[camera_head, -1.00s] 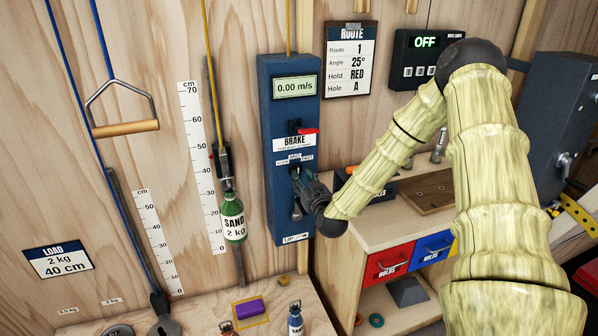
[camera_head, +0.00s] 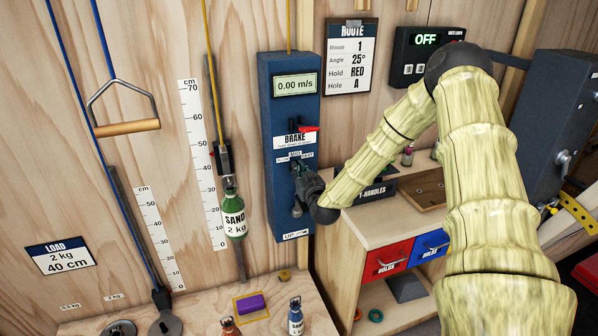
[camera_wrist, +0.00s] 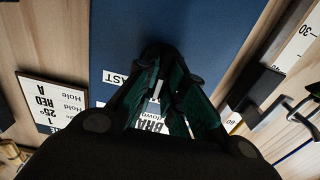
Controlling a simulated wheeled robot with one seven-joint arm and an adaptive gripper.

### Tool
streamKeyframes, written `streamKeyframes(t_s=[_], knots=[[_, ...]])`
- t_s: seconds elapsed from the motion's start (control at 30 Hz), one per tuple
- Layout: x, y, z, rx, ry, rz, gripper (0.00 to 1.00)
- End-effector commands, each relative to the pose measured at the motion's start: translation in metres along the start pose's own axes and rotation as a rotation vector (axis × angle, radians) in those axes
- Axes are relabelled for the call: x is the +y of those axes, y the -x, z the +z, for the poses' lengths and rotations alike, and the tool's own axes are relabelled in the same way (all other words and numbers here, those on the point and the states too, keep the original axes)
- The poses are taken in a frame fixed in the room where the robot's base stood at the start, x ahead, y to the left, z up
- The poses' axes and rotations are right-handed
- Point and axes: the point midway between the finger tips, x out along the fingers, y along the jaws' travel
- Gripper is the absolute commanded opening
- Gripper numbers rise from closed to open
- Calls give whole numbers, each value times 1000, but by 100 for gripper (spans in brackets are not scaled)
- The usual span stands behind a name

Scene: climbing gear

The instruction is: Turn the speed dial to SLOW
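The blue winch panel (camera_head: 270,190) hangs on the wooden wall, and its display reads 0.00 m/s. The speed dial sits under the SLOW, MID, FAST labels (camera_head: 296,157), and my gripper (camera_head: 299,176) is right at it, covering most of it. In the wrist view my gripper's fingers (camera_wrist: 160,100) point at the blue panel (camera_wrist: 190,30), with a pale pointer-like strip between them. I cannot tell the dial's setting or whether the fingers close on it. The red brake lever (camera_head: 307,129) is just above my gripper, over the BRAKE label.
A green sand bottle (camera_head: 233,213) hangs on a line left of the panel, beside a cm scale (camera_head: 200,170). A wooden cabinet (camera_head: 372,226) with red and blue drawers stands to the right. The ROUTE board (camera_head: 350,60) hangs at the upper right of the panel.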

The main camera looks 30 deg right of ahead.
Motion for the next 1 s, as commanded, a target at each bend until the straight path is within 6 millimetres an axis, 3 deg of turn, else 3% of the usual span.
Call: streamKeyframes(t_s=[0.47,1.0], knots=[[-1,0,1,0,96,-1,0],[-3,0,2,2,488,0,0]])
